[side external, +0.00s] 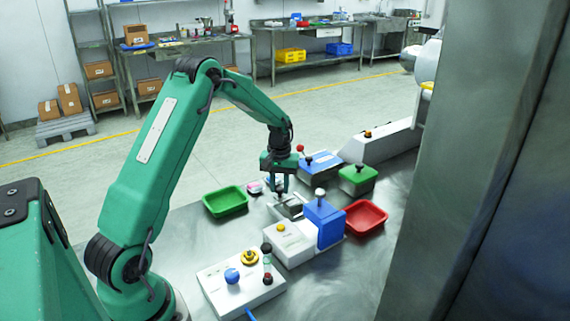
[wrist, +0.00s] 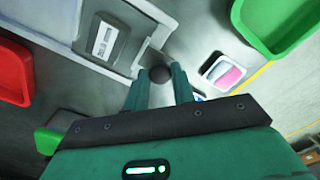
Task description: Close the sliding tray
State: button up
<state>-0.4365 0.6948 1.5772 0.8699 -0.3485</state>
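The sliding tray (side external: 290,209) is a small grey metal piece at the white and blue dosing unit (side external: 324,222). In the wrist view its metal plate (wrist: 148,57) sticks out beside a dark labelled panel (wrist: 103,40). A round black knob (wrist: 160,74) sits at the plate's end. My gripper (side external: 281,188) is low over the tray, pointing down. In the wrist view my gripper (wrist: 161,80) has one finger on each side of the knob. I cannot tell whether the fingers press on it. The tray's inside is mostly hidden in the side view.
A green bin (side external: 226,201) stands left of the tray and a red bin (side external: 365,216) right of the unit. A white dish (wrist: 224,72) with pink contents is close to my gripper. A control box (side external: 241,281) with knobs stands in front; a green box (side external: 357,179) stands behind.

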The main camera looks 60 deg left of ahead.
grip_shut()
jog(key=d, duration=1.2)
jog(key=o, duration=0.8)
grip_release()
jog(key=shift+r, duration=0.1)
notch_tip(320, 180, up, 8)
